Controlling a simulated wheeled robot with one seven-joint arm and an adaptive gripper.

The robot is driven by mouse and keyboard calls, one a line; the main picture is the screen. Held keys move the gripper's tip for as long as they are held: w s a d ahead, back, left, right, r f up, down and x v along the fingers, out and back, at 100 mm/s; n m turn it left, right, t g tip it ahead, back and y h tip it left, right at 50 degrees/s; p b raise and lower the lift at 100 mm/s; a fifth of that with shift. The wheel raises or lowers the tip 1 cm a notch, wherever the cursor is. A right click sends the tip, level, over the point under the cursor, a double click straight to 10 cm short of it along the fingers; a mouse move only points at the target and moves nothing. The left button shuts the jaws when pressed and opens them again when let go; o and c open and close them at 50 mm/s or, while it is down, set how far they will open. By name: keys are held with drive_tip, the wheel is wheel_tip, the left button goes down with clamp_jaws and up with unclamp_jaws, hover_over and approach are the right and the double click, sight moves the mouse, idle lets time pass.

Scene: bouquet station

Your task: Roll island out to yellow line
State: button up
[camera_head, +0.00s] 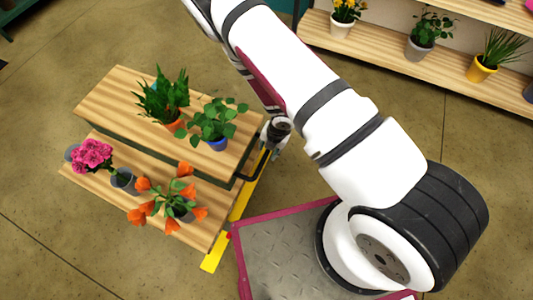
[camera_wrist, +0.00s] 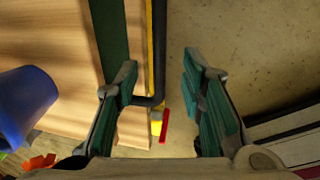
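The island (camera_head: 118,88) is a two-tier wooden cart with dark green sides, left of my arm in the head view. Its wooden top (camera_wrist: 55,35) fills the left of the wrist view. A dark handle bar (camera_wrist: 159,50) runs along its right side. The yellow line (camera_head: 212,260) lies on the floor along the island's right edge, partly hidden by it. My gripper (camera_head: 279,143) is at the handle side. In the wrist view my gripper (camera_wrist: 160,65) is open, with the bar between its fingers, nearer the left one. I cannot tell whether they touch.
Potted plants stand on the island, including a green one in a blue pot (camera_head: 217,143) and orange flowers (camera_head: 170,205). A plant shelf (camera_head: 380,58) stands at the upper right. Open floor (camera_head: 60,250) lies left and below. A small red piece (camera_wrist: 165,127) shows near the line.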

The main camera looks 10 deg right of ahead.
drive_tip(key=shift+s+d+r, duration=0.15)
drive_tip(key=shift+d+r, duration=0.05)
drive_tip(key=shift+r, duration=0.9)
drive_tip(key=shift+s+d+r, duration=0.15)
drive_tip(key=shift+r, duration=0.95)
drive_tip(key=shift+w, duration=0.1)
